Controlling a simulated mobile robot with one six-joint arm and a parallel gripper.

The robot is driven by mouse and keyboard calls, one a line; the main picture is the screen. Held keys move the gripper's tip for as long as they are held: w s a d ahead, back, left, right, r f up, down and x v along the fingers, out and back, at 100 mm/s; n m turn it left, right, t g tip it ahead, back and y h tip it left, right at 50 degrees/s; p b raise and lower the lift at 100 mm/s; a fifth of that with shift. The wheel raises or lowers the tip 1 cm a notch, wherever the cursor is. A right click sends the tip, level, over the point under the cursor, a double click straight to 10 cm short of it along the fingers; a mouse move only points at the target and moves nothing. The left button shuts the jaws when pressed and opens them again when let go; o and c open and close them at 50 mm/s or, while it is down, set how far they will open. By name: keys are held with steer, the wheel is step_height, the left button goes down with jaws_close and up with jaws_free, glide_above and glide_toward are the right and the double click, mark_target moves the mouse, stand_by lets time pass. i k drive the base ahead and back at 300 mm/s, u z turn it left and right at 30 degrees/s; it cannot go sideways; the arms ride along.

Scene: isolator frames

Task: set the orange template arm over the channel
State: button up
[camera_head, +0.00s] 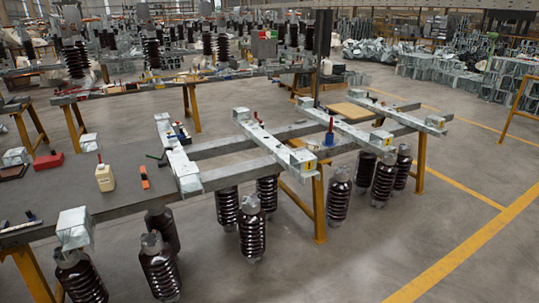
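A small orange piece with a dark end (145,178) lies on the grey table top, left of the nearest steel channel; I cannot tell for sure that it is the template arm. The nearest galvanised channel (186,178) lies across the table's right end, with small dark and coloured items on it. My gripper is not in view.
A cream bottle with a red top (105,178) and a red tray (48,161) stand on the table (75,195). A blue-based red item (329,136) stands near the rails. Dark ribbed insulators (252,235) hang below. Open floor (400,240) lies at right.

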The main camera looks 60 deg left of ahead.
mark_target(144, 174)
steer(key=u, duration=2.8)
steer(key=k, duration=0.85)
steer(key=i, duration=1.15)
steer(key=u, duration=0.05)
